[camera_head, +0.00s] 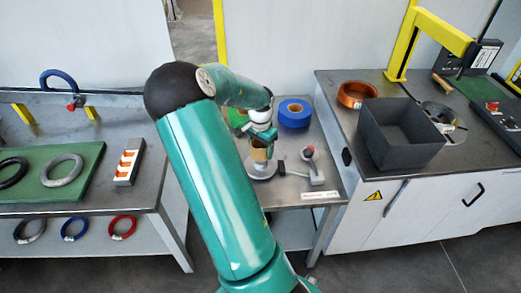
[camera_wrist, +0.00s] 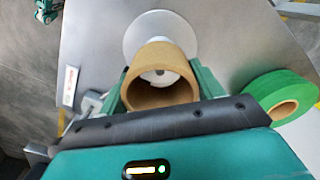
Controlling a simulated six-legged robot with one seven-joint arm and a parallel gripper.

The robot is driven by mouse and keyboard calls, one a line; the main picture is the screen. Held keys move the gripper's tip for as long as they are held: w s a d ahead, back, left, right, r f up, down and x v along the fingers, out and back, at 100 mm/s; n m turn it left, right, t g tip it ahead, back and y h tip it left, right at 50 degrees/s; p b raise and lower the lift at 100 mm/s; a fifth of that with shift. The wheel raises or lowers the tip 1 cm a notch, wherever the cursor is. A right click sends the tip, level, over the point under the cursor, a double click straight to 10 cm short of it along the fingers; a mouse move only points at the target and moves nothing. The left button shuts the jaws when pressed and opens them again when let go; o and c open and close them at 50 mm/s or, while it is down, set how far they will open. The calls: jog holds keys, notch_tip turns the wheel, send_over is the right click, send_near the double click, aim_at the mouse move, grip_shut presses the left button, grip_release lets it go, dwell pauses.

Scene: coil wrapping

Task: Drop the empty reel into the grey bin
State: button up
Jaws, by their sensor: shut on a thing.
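The empty reel is a short brown cardboard tube (camera_head: 259,154), which also shows in the wrist view (camera_wrist: 135,94). My gripper (camera_head: 259,143) is shut on it, with a green finger on each side of the tube in the wrist view (camera_wrist: 160,92). The tube stands over a pale round plate (camera_wrist: 150,30) on the small middle table. A pale spindle end shows through its bore. I cannot tell whether the tube is clear of it. The grey bin (camera_head: 408,158) is a dark, open-topped box on the right bench, apart from my gripper.
A blue tape roll (camera_head: 295,113) and a green tape roll (camera_wrist: 284,97) lie close to my gripper. A small lever device (camera_head: 312,178) stands beside the plate. An orange coil (camera_head: 356,94) and a round fixture (camera_head: 440,116) flank the bin. A gap separates the left bench.

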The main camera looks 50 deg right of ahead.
jog(key=shift+r, duration=2)
